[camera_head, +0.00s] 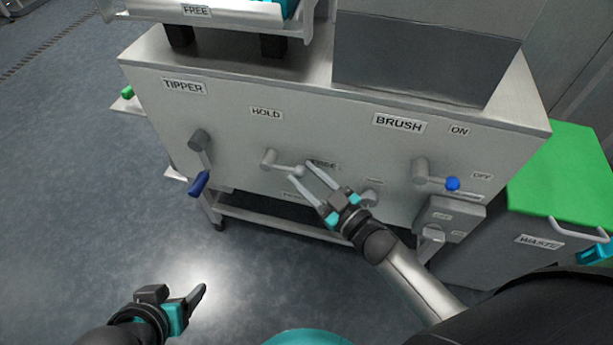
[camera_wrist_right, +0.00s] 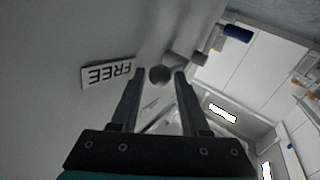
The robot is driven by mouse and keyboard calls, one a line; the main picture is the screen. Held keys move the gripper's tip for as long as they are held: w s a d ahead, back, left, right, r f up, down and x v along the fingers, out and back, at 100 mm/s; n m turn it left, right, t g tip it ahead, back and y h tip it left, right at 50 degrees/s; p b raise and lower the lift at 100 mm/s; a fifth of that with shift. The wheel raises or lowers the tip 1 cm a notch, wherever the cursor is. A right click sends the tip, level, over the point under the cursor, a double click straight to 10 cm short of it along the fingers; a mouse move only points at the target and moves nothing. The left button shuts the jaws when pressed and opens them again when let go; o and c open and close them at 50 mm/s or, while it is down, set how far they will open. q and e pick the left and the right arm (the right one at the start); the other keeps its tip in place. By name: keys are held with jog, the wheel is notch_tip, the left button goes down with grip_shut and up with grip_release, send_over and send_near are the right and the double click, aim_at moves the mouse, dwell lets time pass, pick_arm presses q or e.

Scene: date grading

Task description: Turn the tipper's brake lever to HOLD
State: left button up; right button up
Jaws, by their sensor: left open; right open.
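The brake lever (camera_head: 270,159) is a grey hub with a short arm on the front panel. In the right wrist view the knob (camera_wrist_right: 159,75) shows between the open fingertips, near the FREE label (camera_wrist_right: 108,73); contact cannot be told. My left gripper (camera_head: 180,296) is open and empty, low over the floor.
The TIPPER crank with a blue handle (camera_head: 199,183) hangs left of the brake lever. A green-lidded WASTE bin (camera_head: 565,170) stands at right. Floor at left is clear.

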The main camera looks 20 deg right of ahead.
jog(key=shift+c, duration=0.3)
grip_shut()
dwell(1.1)
